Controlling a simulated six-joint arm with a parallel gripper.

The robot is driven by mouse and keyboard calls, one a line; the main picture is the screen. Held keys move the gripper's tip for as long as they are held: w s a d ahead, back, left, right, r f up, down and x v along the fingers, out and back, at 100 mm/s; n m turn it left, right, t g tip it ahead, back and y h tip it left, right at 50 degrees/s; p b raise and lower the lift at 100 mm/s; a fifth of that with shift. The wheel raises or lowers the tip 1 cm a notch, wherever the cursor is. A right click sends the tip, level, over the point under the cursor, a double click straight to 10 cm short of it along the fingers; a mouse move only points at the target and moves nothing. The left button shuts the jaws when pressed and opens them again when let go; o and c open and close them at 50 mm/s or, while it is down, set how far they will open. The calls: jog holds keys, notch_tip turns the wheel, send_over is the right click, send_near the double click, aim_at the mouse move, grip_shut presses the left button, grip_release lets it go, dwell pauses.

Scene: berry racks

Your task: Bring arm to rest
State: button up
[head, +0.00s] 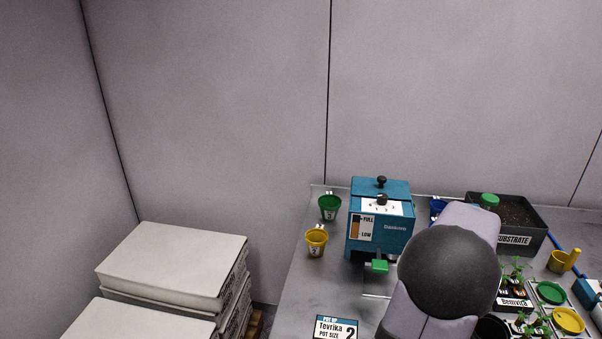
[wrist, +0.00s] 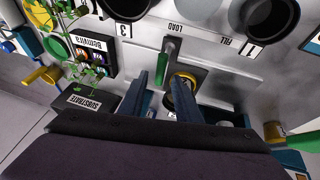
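My arm (head: 450,270) reaches over the right part of the bench in the head view and hides my gripper there. In the wrist view, which looks upside down, my gripper (wrist: 160,88) shows as two blue fingers standing apart. I see nothing held between them.
A blue dispenser (head: 381,228) stands at the back of the bench, with a green cup (head: 329,207) and a yellow cup (head: 316,240) to its left. A substrate box (head: 537,236) and seedling tray (head: 514,293) are right of my arm.

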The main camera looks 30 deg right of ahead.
jog(key=w+a+r+n+p, duration=0.1)
jog(key=w+a+r+p, duration=0.15)
jog(key=a, duration=0.35)
jog(key=w+a+r+p, duration=0.1)
jog(key=a+r, duration=0.3)
jog(key=a, duration=0.3)
jog(key=w+a+f+n+y+b, duration=0.1)
jog(key=w+a+f, duration=0.2)
jog(key=a, duration=0.3)
jog(key=w+a+f+n+y+b, duration=0.1)
jog(key=w+a+f+n, duration=0.1)
jog(key=w+a+f, duration=0.3)
jog(key=s+a+f+n+g+y+b, duration=0.1)
jog(key=s+a+f+n, duration=0.15)
jog(key=a, duration=1.05)
jog(key=s+a+f+n+g+y+b, duration=0.1)
jog(key=s+a+f+n+y, duration=0.2)
jog(key=a, duration=0.9)
notch_tip(320, 180, down, 7)
jog(key=h+b, duration=0.1)
jog(key=b, duration=0.5)
jog(key=shift+a+m, duration=0.2)
jog(key=shift+m, duration=0.25)
jog(key=shift+s, duration=0.1)
notch_tip(320, 180, down, 25)
jog(key=b, duration=2.5)
